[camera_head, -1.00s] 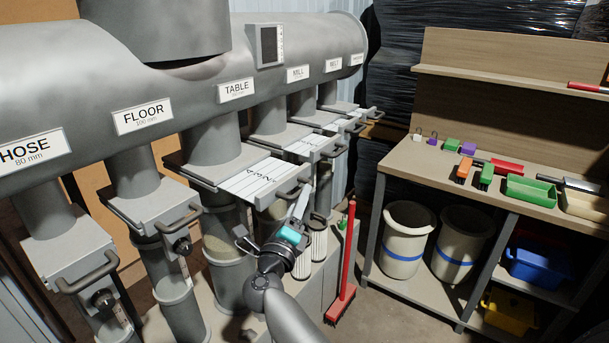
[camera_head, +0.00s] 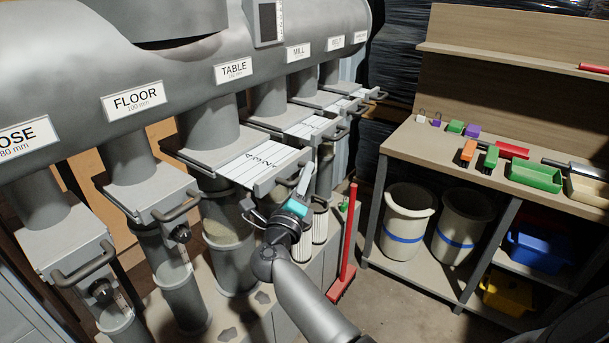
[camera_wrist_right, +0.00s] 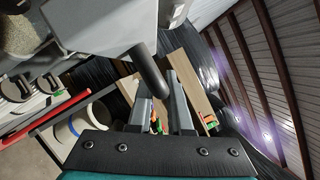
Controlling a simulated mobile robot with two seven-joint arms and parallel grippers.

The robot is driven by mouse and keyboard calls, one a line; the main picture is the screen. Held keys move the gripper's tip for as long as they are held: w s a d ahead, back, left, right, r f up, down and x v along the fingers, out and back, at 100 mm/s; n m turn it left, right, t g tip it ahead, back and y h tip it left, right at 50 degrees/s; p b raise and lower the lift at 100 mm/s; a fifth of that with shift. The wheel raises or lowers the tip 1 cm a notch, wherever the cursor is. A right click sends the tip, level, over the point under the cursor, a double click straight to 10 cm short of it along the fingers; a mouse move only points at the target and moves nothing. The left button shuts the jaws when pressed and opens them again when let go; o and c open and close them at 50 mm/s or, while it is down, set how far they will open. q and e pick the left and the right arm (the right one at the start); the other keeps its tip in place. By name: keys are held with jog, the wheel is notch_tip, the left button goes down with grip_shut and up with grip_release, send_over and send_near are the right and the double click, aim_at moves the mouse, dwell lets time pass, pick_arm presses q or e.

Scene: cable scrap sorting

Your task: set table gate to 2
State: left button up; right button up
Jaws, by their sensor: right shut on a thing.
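The TABLE gate (camera_head: 262,168) is a pale slide plate with cross lines and small dark numerals, drawn well out of its grey housing below the TABLE label (camera_head: 234,70). The numerals are too small to read surely. My right gripper (camera_head: 304,182) is at the plate's outer end, shut on its handle. In the right wrist view the dark handle bar (camera_wrist_right: 150,72) runs between the fingers of my right gripper (camera_wrist_right: 162,90), and the grey end of the gate (camera_wrist_right: 105,22) is above. My left gripper is not in view.
The FLOOR gate (camera_head: 150,190) and its handle are to the left. The MILL gate (camera_head: 305,128) is close behind. A red broom (camera_head: 350,235) stands right of my right arm. A workbench (camera_head: 420,150) with bins and tools is further right, with bare floor before it.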

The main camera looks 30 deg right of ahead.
aim_at(291, 169)
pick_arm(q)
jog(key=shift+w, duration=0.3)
pick_arm(e)
grip_shut()
dwell(0.6)
jog(key=w, duration=0.1)
jog(key=w+a+b, duration=0.1)
jog(key=w+b, duration=0.1)
jog(key=shift+w+a, duration=0.25)
jog(key=w, duration=0.1)
jog(key=w+a+b, duration=0.1)
jog(key=w, duration=0.1)
jog(key=shift+a, duration=0.1)
jog(key=shift+s, duration=0.2)
jog(key=o, duration=0.7)
grip_release()
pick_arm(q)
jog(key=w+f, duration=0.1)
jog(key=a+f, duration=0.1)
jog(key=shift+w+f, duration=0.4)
